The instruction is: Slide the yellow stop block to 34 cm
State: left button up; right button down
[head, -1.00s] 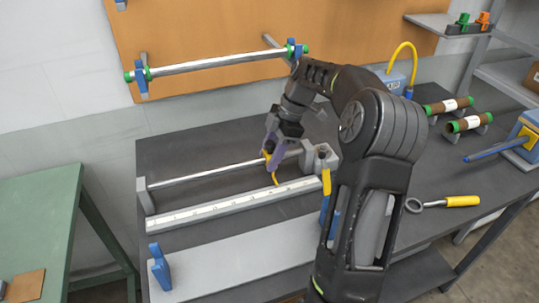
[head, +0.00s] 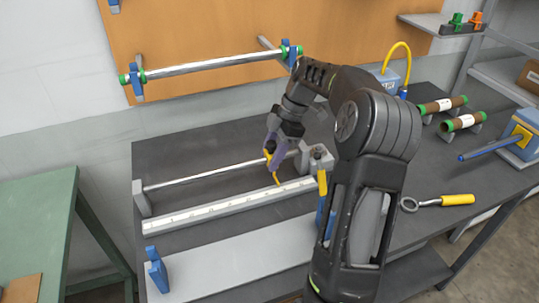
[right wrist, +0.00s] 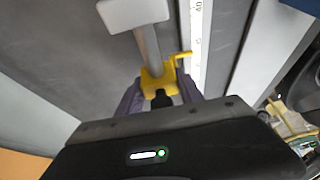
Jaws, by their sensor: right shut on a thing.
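The yellow stop block (right wrist: 157,84) sits on a round metal rail (head: 205,175), near its right end in the head view. Its thin yellow pointer (head: 276,178) reaches down to the white ruler (head: 230,206), which runs along the front of the rail. My right gripper (head: 270,152) is shut on the block, one purple finger on each side of it in the right wrist view. That view shows the ruler's 40 mark (right wrist: 198,8) beyond the pointer, towards the grey end mount (right wrist: 133,13). The exact reading at the pointer is too small to tell. My left gripper is not in view.
The grey right end mount (head: 316,158) is close to the right of my gripper. A yellow-handled ring tool (head: 440,202) and brown rolls (head: 460,123) lie further right. A blue bracket (head: 157,270) stands at the front left. The rail left of the block is clear.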

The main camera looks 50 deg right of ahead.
dwell(0.3)
jog(key=c, duration=0.7)
grip_release()
